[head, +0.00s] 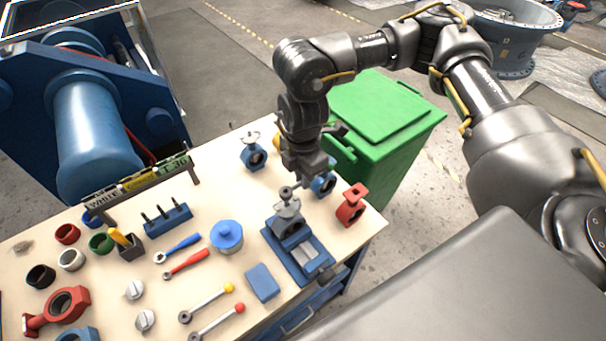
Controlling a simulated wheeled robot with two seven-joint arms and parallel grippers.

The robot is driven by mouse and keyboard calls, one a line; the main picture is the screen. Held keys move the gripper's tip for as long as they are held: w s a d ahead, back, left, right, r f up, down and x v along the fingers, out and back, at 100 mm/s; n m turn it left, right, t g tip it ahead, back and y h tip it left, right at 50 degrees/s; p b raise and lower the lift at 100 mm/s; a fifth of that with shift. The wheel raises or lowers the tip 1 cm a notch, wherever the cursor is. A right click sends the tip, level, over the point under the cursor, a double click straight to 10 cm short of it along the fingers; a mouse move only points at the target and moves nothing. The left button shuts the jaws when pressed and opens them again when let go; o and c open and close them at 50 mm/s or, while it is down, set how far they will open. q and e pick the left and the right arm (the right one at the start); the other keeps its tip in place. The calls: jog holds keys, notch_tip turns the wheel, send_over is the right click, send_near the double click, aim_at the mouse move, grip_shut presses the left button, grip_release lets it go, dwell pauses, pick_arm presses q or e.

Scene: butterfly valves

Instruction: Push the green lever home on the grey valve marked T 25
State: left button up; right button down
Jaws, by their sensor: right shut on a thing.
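A grey valve (288,226) sits in the blue vise (312,262) near the right end of the workbench, its stem pointing up. Any marking on it is too small to read. My right gripper (304,178) points down just behind and above the valve's stem. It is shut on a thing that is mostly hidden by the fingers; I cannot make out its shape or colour. I cannot tell whether it touches the stem. No green lever can be clearly made out. My left gripper is not in view.
Another blue valve (253,157) is at the back. A blue lidded pot (227,237) is left of the vise. A green bin (385,115) stands behind the workbench.

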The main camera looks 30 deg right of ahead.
jog(key=shift+p, duration=0.45)
dwell(0.9)
jog(key=shift+s+f+b, duration=0.1)
jog(key=shift+f+b, duration=0.65)
jog(key=shift+f, duration=0.7)
dwell(1.2)
jog(key=shift+f, duration=0.1)
jog(key=shift+r+p, duration=0.2)
jog(key=shift+p, duration=0.15)
dwell(0.5)
jog(key=shift+f, duration=0.45)
dwell(0.6)
jog(key=c, duration=1.4)
grip_release()
jog(key=shift+r, duration=0.1)
